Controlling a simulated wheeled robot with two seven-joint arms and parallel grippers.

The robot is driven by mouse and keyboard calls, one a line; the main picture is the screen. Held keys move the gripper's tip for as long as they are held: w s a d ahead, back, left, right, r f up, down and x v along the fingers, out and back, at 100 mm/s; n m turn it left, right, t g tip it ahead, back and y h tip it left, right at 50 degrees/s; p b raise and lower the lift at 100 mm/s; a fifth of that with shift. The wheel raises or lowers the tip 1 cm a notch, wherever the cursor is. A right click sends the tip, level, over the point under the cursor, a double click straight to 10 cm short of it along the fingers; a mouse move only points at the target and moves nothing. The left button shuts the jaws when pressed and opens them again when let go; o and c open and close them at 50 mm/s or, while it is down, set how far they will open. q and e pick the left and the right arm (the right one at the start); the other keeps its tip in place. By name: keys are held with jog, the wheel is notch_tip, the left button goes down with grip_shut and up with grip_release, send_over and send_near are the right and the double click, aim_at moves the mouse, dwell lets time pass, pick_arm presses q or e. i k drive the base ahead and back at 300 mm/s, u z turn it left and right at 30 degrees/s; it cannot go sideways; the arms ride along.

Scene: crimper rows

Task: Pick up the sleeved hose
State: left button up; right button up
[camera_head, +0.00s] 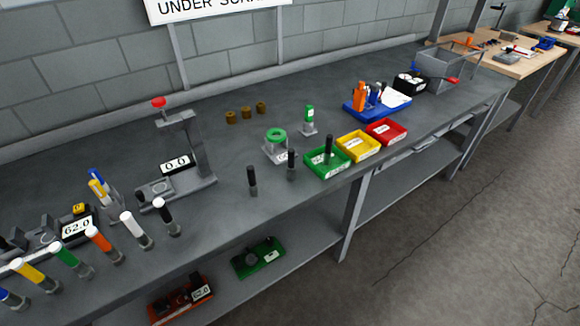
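I cannot tell for sure which piece is the sleeved hose. A short black hose (252,177) stands upright on the grey bench with a grey lower end. A second black hose (291,159) stands to its right, also with a grey lower end. A third black piece (328,150) stands upright in the green bin (341,168). At the left front, a tilted row has a black hose (162,211), a white one (131,223), an orange one (95,238), and green, yellow and blue ones, with grey ends. Neither of my grippers is in view.
A grey press (185,140) with a red knob and display stands behind the row. A grey block with a green ring (276,143), yellow bin (358,146), red bin (386,132) and blue tray (376,108) stand to the right. Bench (225,215) is clear around the two black hoses.

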aim_at(291, 167)
jog(key=u, duration=3.8)
jog(key=k, duration=1.35)
jog(key=z, duration=1.45)
